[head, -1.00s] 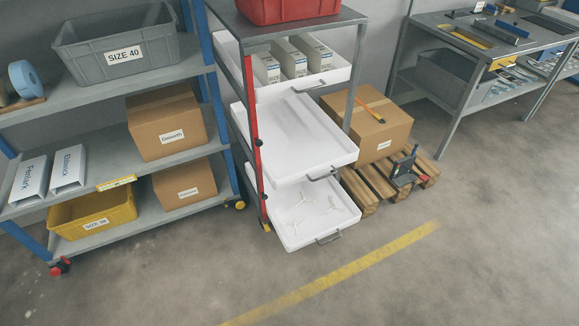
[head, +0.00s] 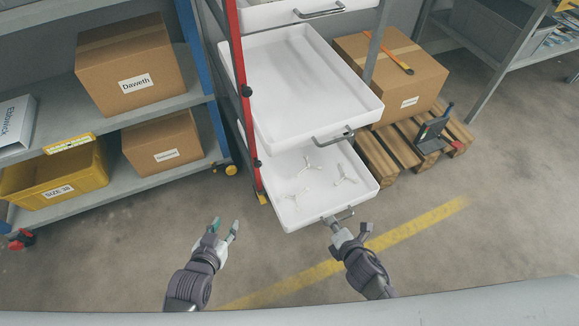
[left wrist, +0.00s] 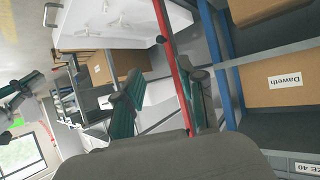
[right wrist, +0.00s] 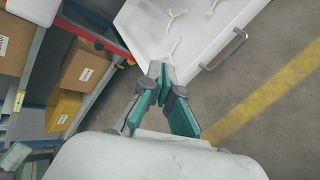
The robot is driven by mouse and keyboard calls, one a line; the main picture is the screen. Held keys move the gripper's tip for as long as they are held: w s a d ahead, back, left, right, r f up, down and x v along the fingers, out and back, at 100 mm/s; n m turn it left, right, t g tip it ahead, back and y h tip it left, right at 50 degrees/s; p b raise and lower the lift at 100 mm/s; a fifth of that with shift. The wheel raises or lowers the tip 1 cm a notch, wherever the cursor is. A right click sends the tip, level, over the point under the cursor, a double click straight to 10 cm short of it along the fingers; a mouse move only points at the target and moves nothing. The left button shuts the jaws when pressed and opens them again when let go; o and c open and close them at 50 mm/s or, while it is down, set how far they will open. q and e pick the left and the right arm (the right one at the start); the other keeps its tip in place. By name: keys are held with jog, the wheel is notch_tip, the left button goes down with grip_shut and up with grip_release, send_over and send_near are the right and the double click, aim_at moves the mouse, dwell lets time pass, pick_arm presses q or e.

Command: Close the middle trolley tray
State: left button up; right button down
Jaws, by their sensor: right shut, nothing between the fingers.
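The middle trolley tray (head: 290,90) is white, empty and pulled out toward me, with a grey handle (head: 335,138) on its front. Below it, the bottom tray (head: 345,198) is also pulled out and holds several white three-armed pieces (head: 308,165). My right gripper (head: 347,228) is in front of the bottom tray, close to that tray's handle in the picture. In the right wrist view its fingers (right wrist: 160,78) meet at the tips, shut and empty, beside the handle. My left gripper (head: 224,227) is open and empty over the floor, left of the trays.
The trolley's red upright (head: 243,90) runs along the trays' left side. A shelf rack with cardboard boxes (head: 135,70) and a yellow bin (head: 55,178) stands on the left. A wooden pallet (head: 400,150) with a box stands on the right. The floor in front is clear.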

aim_at(287, 140)
jog(key=w+a+r+n+t+y+b, duration=0.2)
jog(key=w+a+r+n+t+b, duration=0.15)
jog(key=r+n, duration=0.35)
jog(key=w+a+r+n+t+y+b, duration=0.2)
jog(key=a+r+n+b, duration=0.1)
jog(key=r+n+b, duration=0.3)
jog(key=shift+n, duration=0.5)
jog(key=x, duration=1.2)
jog(key=shift+w+a+b, duration=0.15)
jog(key=shift+w+b, duration=0.1)
jog(key=shift+b, duration=0.15)
jog(key=shift+w+a, duration=0.25)
jog(key=shift+w, duration=0.35)
pick_arm(q)
notch_tip(287, 140, up, 27)
jog(key=s+d+t+h, duration=0.1)
jog(key=t+h, duration=0.2)
jog(key=t, duration=0.8)
jog(key=shift+s+d+t+h, duration=0.2)
jog(key=shift+s+t+h, duration=0.1)
jog(key=shift+s+t, duration=0.1)
